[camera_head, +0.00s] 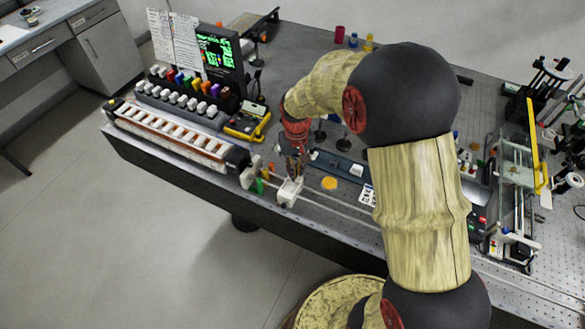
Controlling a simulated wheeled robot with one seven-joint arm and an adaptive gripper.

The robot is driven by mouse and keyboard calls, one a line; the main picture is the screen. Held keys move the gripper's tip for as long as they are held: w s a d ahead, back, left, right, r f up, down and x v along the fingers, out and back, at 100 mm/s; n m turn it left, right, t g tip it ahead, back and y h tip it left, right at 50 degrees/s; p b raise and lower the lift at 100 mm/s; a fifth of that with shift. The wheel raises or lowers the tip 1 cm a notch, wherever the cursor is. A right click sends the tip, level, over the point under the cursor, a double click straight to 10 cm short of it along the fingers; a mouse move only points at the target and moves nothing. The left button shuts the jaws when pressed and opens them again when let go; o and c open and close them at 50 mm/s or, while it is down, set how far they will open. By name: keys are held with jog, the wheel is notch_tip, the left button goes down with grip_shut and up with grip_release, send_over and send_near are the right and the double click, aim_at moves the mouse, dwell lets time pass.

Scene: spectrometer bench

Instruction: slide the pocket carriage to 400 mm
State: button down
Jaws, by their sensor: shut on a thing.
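The pocket carriage (288,194) looks like a small white block on a pale rail (340,213) along the front edge of the bench. My gripper (294,176) points down from above with its fingers shut at the top of this block. The fingers and my wrist hide the exact grip. Scale marks on the rail are too small to read, so I cannot tell the carriage's position in millimetres.
Left of the carriage stand a pale block (249,172) and small green and orange pieces. A long rack of white slots (170,135) lies farther left. An orange disc (329,183) lies behind the rail. The rail looks clear to the right until my arm hides it.

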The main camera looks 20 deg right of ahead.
jog(key=s+d+p, duration=0.3)
jog(key=s+d, duration=1.6)
jog(key=shift+s+d, duration=0.25)
jog(key=shift+s, duration=0.1)
jog(key=c, duration=1.9)
grip_release()
jog(key=shift+o, duration=0.3)
jog(key=shift+w+r, duration=0.1)
notch_tip(320, 180, up, 12)
